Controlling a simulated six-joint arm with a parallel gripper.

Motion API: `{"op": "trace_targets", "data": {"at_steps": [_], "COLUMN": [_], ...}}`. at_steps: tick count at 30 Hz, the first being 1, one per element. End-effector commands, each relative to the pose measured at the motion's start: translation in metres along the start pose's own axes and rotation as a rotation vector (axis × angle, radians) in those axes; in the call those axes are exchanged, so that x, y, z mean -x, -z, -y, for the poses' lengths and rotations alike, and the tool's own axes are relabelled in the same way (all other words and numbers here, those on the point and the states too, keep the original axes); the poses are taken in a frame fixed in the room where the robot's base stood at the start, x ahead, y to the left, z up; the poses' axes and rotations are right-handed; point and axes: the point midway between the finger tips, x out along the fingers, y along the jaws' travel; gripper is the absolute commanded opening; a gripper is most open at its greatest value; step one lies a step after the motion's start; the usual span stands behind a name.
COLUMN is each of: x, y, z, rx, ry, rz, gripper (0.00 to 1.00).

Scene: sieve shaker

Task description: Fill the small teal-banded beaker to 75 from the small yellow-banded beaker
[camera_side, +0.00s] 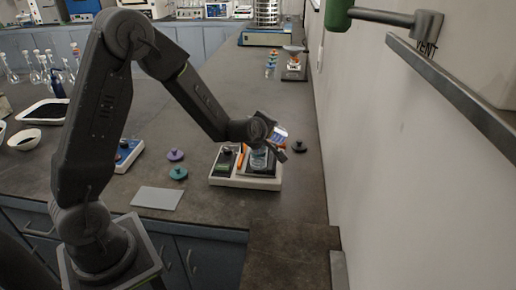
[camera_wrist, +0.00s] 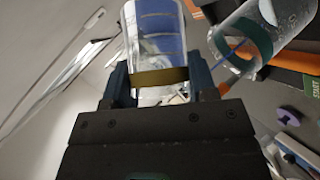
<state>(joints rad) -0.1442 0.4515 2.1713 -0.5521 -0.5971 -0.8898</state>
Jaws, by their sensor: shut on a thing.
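The yellow-banded beaker (camera_wrist: 160,76) is between the two fingers of my gripper (camera_wrist: 160,88), which is shut on it. It is clear glass with blue liquid inside. In the side view this beaker (camera_side: 281,133) is tilted, above the teal-banded beaker (camera_side: 259,160). The teal-banded beaker stands on the device with a dark plate (camera_side: 247,180). In the wrist view the teal-banded beaker (camera_wrist: 262,42) is at the upper right, and a thin blue streak shows at it. I cannot read its level. My gripper (camera_side: 272,137) is partly hidden in the side view.
A wall runs along the right. Purple (camera_side: 175,155), teal (camera_side: 178,173) and black (camera_side: 299,146) knobbed pieces lie around the device. A grey pad (camera_side: 157,198) and a blue device (camera_side: 128,154) are to the left. The counter behind is largely clear.

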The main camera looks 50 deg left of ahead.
Motion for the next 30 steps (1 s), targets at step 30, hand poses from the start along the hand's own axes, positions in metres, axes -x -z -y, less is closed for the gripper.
{"op": "trace_targets", "data": {"at_steps": [30], "x": [0.0008], "y": [0.0012], "z": [-0.0003], "rx": [0.032], "ry": [-0.034], "rz": [0.005], "gripper": [0.26]}}
